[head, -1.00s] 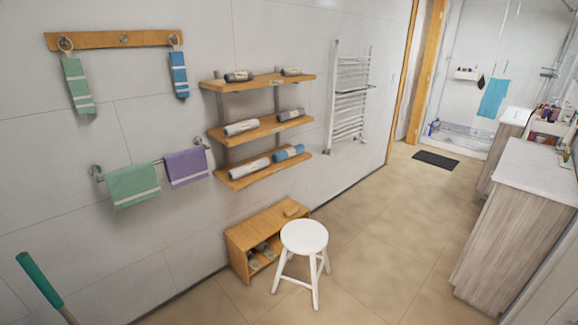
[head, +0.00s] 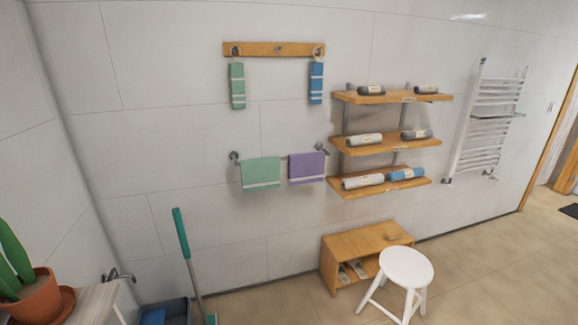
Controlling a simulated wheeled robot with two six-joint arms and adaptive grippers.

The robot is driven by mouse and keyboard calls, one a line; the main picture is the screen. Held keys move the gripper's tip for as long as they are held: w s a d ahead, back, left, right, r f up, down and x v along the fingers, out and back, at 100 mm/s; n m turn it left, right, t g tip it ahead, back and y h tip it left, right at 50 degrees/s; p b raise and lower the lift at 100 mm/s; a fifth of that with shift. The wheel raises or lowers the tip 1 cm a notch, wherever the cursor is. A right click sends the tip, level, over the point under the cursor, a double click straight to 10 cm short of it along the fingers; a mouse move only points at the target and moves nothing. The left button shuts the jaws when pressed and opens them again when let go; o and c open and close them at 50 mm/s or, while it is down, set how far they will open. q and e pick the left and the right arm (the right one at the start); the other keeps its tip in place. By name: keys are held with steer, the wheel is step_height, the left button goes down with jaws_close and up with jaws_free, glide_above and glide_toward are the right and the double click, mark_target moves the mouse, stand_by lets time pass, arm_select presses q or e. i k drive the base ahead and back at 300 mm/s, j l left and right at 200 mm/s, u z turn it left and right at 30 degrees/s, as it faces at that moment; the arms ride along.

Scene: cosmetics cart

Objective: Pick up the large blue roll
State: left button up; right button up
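The large blue roll (head: 406,174) lies on the right part of the lowest wooden shelf (head: 350,192) on the wall, in the head view. A large white-grey roll (head: 362,182) lies just left of it on the same shelf. Smaller grey and white rolls lie on the two shelves above, among them a white one (head: 364,139) and a dark grey one (head: 416,134) on the middle shelf. Neither of my grippers is in view.
A white stool (head: 406,266) and a low wooden shoe bench (head: 366,239) stand below the shelves. A green-handled mop (head: 181,232) and bucket stand left, near a potted cactus (head: 37,297). Towels hang on the wall. Floor right of the stool is clear.

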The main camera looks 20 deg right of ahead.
mark_target(408, 173)
steer(key=l+u, duration=0.2)
steer(key=u, duration=0.25)
steer(key=l+u, duration=0.2)
steer(key=u, duration=0.3)
steer(key=l+u, duration=0.2)
steer(key=u, duration=0.25)
steer(key=k+l, duration=0.2)
steer(key=l, duration=0.3)
steer(key=k+l, duration=0.2)
steer(key=l, duration=0.35)
steer(key=k+l, duration=0.25)
steer(key=l, duration=0.25)
steer(key=k+l, duration=0.2)
steer(key=l, duration=0.35)
steer(key=k+l, duration=0.2)
steer(key=l, duration=0.3)
steer(key=k+l, duration=0.2)
steer(key=l, duration=0.35)
steer(key=k+l, duration=0.2)
steer(key=l, duration=0.3)
steer(key=k+l, duration=0.25)
steer(key=l, duration=0.25)
